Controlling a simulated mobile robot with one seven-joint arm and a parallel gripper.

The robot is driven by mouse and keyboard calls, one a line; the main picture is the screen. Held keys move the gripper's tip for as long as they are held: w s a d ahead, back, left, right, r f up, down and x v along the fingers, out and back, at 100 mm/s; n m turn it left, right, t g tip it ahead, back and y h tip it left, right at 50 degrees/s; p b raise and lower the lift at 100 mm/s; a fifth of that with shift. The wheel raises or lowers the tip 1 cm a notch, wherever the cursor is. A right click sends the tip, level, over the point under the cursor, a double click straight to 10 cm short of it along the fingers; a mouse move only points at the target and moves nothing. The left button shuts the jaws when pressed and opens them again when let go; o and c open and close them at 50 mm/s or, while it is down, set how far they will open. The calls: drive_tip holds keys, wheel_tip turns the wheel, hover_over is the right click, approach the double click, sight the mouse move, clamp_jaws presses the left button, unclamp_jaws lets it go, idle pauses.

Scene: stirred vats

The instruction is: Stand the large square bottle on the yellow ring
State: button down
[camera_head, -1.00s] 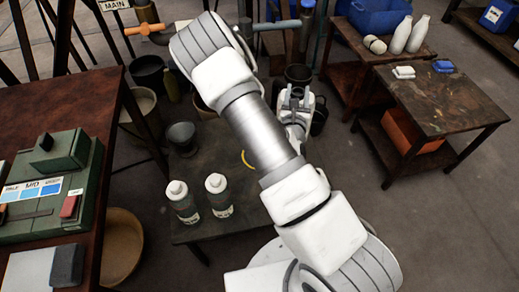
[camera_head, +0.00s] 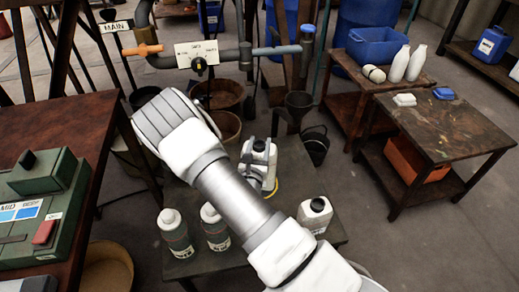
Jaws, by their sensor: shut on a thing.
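My gripper (camera_head: 258,165) is over the low dark table, beyond my forearm, with its hand seen from above. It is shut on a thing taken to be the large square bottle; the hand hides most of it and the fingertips. The yellow ring (camera_head: 275,188) shows only as a thin arc on the table, just right of and below the hand. The hand and arm cover the rest. I cannot tell whether the held bottle touches the table or ring. A pale squarish bottle with a dark cap (camera_head: 315,214) stands apart, upright, near the table's right front edge.
Two round labelled bottles (camera_head: 173,233) (camera_head: 213,228) stand left of my forearm on the low table (camera_head: 300,165). A funnel (camera_head: 298,104) and dark bucket (camera_head: 316,145) are behind it. A pipe with a valve (camera_head: 200,66) crosses the back. Some tabletop right of the hand is clear.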

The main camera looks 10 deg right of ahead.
drive_tip(key=shift+f, duration=0.35)
drive_tip(key=shift+f, duration=0.15)
drive_tip(key=shift+c, duration=1.4)
unclamp_jaws()
